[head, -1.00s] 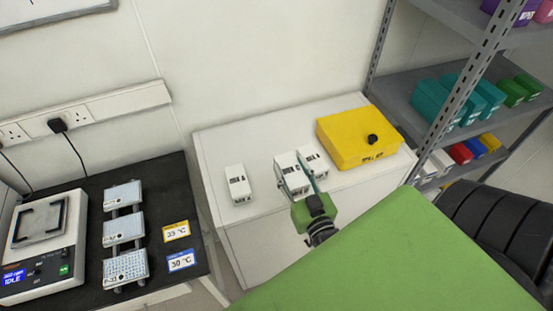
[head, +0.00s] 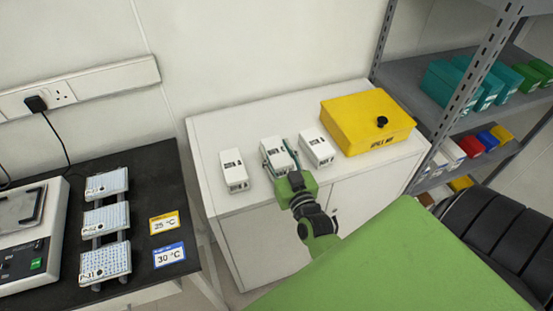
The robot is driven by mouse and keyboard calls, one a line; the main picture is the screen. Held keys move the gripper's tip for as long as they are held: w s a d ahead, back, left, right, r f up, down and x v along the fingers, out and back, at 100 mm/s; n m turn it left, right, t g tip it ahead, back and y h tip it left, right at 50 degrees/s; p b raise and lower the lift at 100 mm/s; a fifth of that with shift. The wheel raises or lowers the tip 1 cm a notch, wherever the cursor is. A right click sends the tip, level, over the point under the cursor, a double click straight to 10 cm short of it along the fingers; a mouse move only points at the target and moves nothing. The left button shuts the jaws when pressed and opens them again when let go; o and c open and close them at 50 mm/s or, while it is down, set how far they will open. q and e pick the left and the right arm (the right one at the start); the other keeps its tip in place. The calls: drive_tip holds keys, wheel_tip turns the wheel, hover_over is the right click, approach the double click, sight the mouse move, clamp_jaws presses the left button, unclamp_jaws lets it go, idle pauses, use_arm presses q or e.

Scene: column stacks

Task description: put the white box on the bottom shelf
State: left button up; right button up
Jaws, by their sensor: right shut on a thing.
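Three white boxes with dark labels are in a row at the white cabinet. The left one (head: 234,172) and the right one (head: 316,147) stand on the cabinet top. My right gripper (head: 280,165) is shut on the middle white box (head: 274,150), with a finger on each side. I cannot tell whether this box touches the top or is just above it. The lower shelf (head: 428,184) of the rack at the right is partly hidden by the rack post and my arm. My left gripper is not in view.
A yellow case (head: 366,122) stands on the cabinet (head: 215,125), right of the boxes. The rack post (head: 478,75) stands before shelves with teal boxes (head: 455,85), green boxes and, lower, red, blue and yellow ones. A black bench (head: 155,200) with a device is at the left.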

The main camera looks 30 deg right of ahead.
drive_tip(key=shift+f, duration=0.6)
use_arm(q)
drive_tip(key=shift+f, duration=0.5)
use_arm(e)
drive_tip(key=shift+r, duration=0.15)
drive_tip(key=o, duration=0.9)
drive_tip(key=shift+f, duration=0.3)
drive_tip(key=o, duration=0.4)
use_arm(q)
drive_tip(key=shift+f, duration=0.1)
